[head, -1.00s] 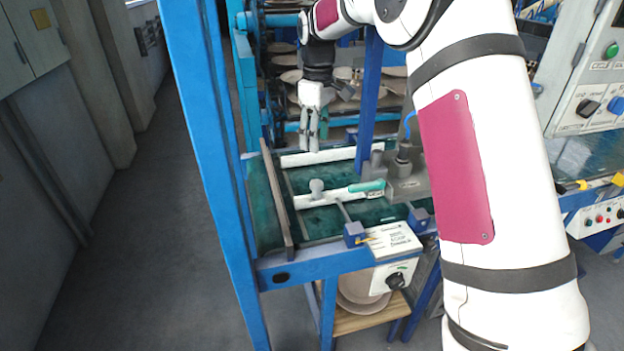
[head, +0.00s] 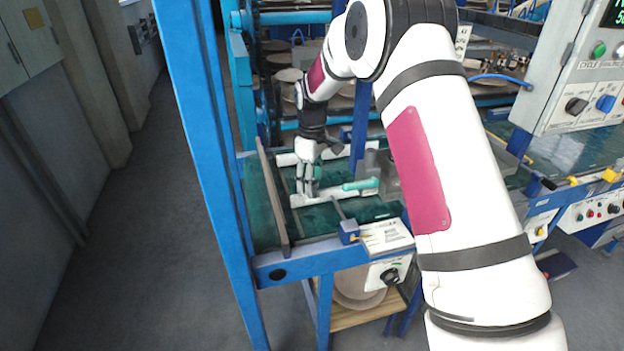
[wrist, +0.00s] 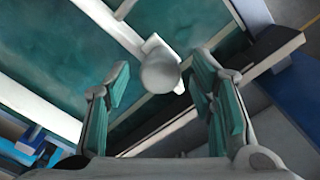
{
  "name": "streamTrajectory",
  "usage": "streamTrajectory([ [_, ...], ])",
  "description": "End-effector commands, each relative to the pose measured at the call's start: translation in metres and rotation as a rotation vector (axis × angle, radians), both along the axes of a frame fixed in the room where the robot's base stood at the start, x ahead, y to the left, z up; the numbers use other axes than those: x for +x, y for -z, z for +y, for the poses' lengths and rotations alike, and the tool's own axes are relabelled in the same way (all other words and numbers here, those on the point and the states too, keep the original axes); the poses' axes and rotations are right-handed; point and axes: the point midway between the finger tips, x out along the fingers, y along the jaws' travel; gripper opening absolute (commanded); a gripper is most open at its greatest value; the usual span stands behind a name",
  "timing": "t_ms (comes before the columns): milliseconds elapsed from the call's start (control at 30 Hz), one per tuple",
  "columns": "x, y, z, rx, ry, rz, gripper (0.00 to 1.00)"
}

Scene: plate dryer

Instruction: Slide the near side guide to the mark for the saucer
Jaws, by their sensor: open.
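The near side guide (head: 332,193) is a white bar with a teal strip, lying across the green belt (head: 262,205). Its round grey knob (wrist: 160,72) shows in the wrist view between and just beyond my fingertips. My gripper (head: 308,192) is open and points down at the knob end of the guide. In the wrist view my gripper (wrist: 160,88) has a teal-padded finger on each side of the knob, with gaps visible. In the head view my fingers hide most of the knob. The saucer mark cannot be made out.
The far white guide (head: 287,159) lies behind, parallel to the near one. A blue clamp block (head: 348,231) with a rod and a white label plate (head: 387,237) stand at the front edge. A blue post (head: 200,150) rises at the left.

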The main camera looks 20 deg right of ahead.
Motion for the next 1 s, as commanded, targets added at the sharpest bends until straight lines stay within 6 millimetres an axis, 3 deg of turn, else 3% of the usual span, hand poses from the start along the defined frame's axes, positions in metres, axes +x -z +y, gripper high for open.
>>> streamTrajectory([
  [300,0.000,0.003,0.000,0.000,0.000,0.000,0.50],
  [533,0.000,0.002,0.000,0.000,0.000,0.000,0.00],
  [767,0.003,0.003,0.000,0.000,0.000,0.000,0.00],
  [1000,0.020,0.005,0.000,0.000,0.000,-0.004,0.00],
])
